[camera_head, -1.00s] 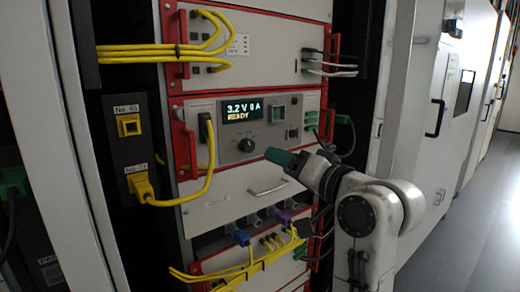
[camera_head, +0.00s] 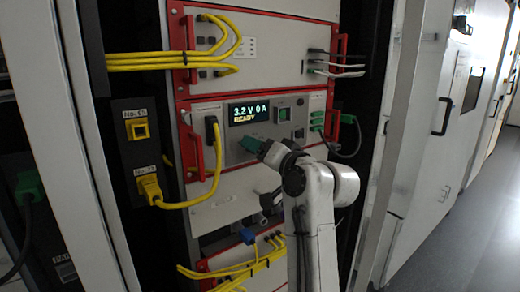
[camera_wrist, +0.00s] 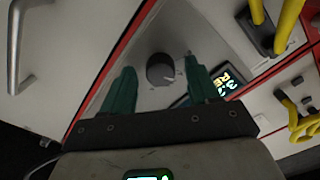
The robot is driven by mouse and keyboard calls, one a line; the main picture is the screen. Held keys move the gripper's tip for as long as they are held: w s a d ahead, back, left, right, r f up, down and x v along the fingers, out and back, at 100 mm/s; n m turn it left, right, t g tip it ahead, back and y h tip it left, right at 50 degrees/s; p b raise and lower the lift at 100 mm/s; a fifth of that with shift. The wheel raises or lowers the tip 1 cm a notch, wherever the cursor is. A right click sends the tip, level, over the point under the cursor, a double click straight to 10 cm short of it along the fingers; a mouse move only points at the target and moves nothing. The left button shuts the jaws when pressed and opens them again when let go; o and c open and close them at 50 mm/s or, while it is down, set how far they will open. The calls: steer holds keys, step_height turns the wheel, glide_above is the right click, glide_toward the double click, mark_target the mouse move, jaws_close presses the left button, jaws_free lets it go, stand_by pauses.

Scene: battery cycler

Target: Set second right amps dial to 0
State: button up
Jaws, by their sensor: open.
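A dark round dial (camera_wrist: 161,69) with a light pointer mark sits on the grey panel in the wrist view. My gripper (camera_wrist: 159,64) is open, its two green fingers on either side of the dial. The fingers look apart from the dial; their exact depth is unclear. In the head view my gripper (camera_head: 247,143) is in front of the panel, just below the display, and hides the dial. The display (camera_head: 249,112) reads "3.2 V 0 A READY"; part of it also shows behind the right finger in the wrist view (camera_wrist: 229,78).
A yellow cable (camera_head: 216,177) loops out left of the dial. Red handles (camera_head: 190,150) flank the panel. A metal handle (camera_wrist: 16,48) juts out at the left in the wrist view. A green switch (camera_head: 284,114) sits right of the display. More yellow cables (camera_head: 160,62) run above.

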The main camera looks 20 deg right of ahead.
steer(key=c, duration=1)
steer(key=shift+c, duration=0.2)
steer(key=shift+f+n, duration=0.1)
steer(key=shift+n, duration=0.2)
steer(key=shift+n+b, duration=1.65)
steer(key=shift+n, duration=1.95)
steer(key=o, duration=1)
